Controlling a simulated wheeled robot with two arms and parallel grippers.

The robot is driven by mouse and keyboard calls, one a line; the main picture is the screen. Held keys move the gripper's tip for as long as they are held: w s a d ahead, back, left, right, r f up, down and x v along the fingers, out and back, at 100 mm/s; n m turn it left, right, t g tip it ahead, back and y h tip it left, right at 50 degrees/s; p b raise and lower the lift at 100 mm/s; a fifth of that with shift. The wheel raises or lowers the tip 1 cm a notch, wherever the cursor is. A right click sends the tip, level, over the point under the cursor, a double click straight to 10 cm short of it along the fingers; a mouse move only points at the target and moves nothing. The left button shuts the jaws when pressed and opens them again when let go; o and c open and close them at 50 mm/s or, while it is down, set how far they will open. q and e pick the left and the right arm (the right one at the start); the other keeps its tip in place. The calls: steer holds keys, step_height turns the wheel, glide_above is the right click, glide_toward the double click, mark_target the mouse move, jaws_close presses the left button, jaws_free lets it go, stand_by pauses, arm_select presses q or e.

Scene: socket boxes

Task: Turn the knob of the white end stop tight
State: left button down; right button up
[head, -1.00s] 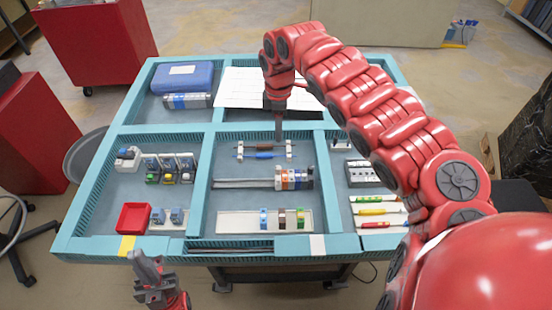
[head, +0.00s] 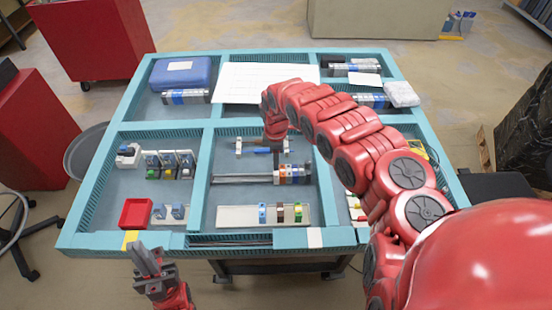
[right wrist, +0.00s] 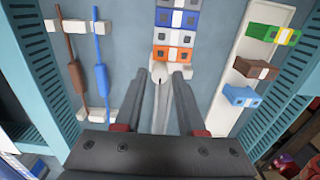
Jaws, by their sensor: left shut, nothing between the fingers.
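The white end stop (right wrist: 160,70) shows in the right wrist view at the near end of the terminal block row, on a metal rail (right wrist: 162,110). A small dark mark shows on its face. My right gripper (right wrist: 167,78) is open and empty, with its fingertips close to the end stop, one on each side of the rail. I cannot tell whether they touch it. In the head view my right gripper (head: 277,153) points down above the middle compartment. My left gripper (head: 145,256) is shut and empty in front of the table's near edge.
Orange, blue and grey terminal blocks (right wrist: 174,37) stand right beside the end stop. A brown and a blue tool-like piece (right wrist: 102,80) lie on white holders to one side. A second rail (head: 237,216) carries several blocks. Teal dividers (head: 198,180) bound the compartment.

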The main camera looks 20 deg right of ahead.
steer(key=shift+f, duration=0.25)
jaws_close()
